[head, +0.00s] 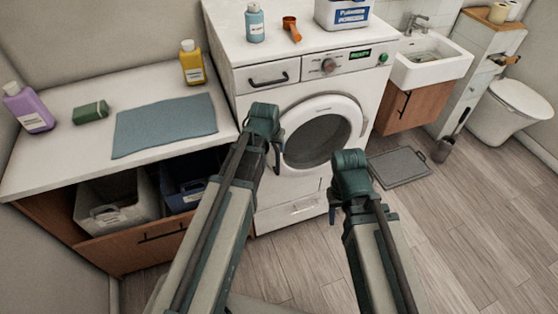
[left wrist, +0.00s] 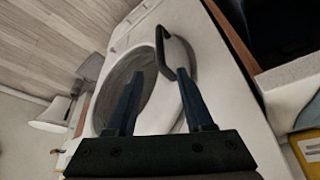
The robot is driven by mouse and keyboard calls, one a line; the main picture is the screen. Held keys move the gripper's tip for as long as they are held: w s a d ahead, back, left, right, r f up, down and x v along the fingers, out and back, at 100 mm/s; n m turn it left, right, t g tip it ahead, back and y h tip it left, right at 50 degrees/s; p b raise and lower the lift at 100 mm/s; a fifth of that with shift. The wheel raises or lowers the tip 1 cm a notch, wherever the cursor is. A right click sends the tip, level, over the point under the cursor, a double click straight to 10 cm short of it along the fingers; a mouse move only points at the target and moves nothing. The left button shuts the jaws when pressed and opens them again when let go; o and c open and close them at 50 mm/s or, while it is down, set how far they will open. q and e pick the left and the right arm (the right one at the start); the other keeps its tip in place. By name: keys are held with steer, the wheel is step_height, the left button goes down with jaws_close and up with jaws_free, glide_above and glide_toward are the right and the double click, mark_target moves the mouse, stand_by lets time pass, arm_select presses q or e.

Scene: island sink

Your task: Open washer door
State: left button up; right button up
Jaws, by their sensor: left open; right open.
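The white washer (head: 288,205) has a round front door (head: 347,107) with dark glass, which looks closed. In the left wrist view the door (left wrist: 141,123) lies behind my fingers, and its dark arched handle (left wrist: 176,45) rises near my right-hand fingertip. My left gripper (head: 274,150) is at the left rim of the door, open; its two fingers (left wrist: 158,75) are apart with nothing clearly held. Whether a finger touches the handle cannot be told. My right gripper (head: 351,178) is open, in front of the washer's lower right, away from the door.
A counter (head: 75,165) with bottles, a sponge and a blue cloth (head: 165,124) stands left of the washer, with bins below. A sink (head: 432,65) and cabinet stand to the right.

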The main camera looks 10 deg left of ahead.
mark_target(277, 157)
arm_select(q)
steer(key=b+x, duration=1.1)
steer(key=x, duration=0.2)
steer(key=shift+s, duration=0.1)
steer(key=shift+r, duration=0.1)
jaws_close()
stand_by(1.0)
